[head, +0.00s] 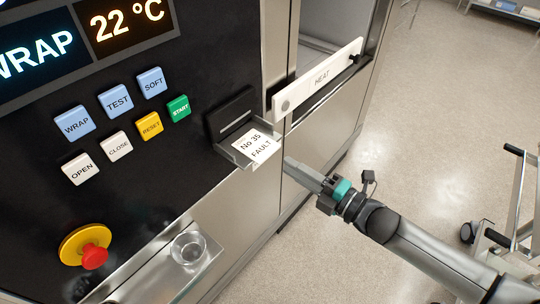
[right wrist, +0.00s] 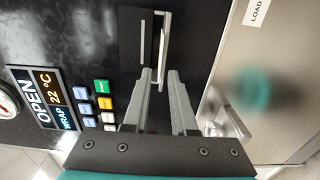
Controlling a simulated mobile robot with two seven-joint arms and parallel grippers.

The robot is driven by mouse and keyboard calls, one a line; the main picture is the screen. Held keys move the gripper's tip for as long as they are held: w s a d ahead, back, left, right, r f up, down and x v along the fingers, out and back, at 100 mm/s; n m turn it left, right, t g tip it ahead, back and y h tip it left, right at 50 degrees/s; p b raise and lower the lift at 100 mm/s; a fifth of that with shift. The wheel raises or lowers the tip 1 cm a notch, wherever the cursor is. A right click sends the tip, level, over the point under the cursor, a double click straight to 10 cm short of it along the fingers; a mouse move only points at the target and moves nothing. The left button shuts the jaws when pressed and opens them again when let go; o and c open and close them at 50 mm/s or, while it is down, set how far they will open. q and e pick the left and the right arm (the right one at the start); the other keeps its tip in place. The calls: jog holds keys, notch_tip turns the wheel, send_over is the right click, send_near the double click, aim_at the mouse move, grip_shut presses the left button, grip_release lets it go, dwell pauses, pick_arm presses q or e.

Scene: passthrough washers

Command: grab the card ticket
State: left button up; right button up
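The card ticket (head: 255,146) is white with "No 35 FAULT" printed on it. In the head view it lies on a small metal tray below the black ticket slot (head: 232,110) on the machine's front panel. My right gripper (head: 288,163) is just right of the tray, pointing at it and apart from the ticket. In the right wrist view its two grey fingers (right wrist: 160,75) are spread with a gap between them. A thin pale upright edge beyond the fingertips, beside the slot (right wrist: 147,40), may be the tray or ticket. My left gripper is not in view.
The panel has several push buttons (head: 117,100) and a red emergency knob (head: 94,256) on yellow. A white "HEAT" bar (head: 318,78) juts out above right. A trolley (head: 515,215) stands at far right; floor between is clear.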

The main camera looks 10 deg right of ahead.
aim_at(276, 149)
jog(key=shift+b+x, duration=0.5)
jog(key=shift+x, duration=2.3)
jog(key=shift+c, duration=0.3)
grip_shut()
notch_tip(276, 149, up, 3)
jog(key=shift+f+p, duration=0.15)
jog(key=shift+p, duration=1.1)
jog(key=shift+f, duration=0.1)
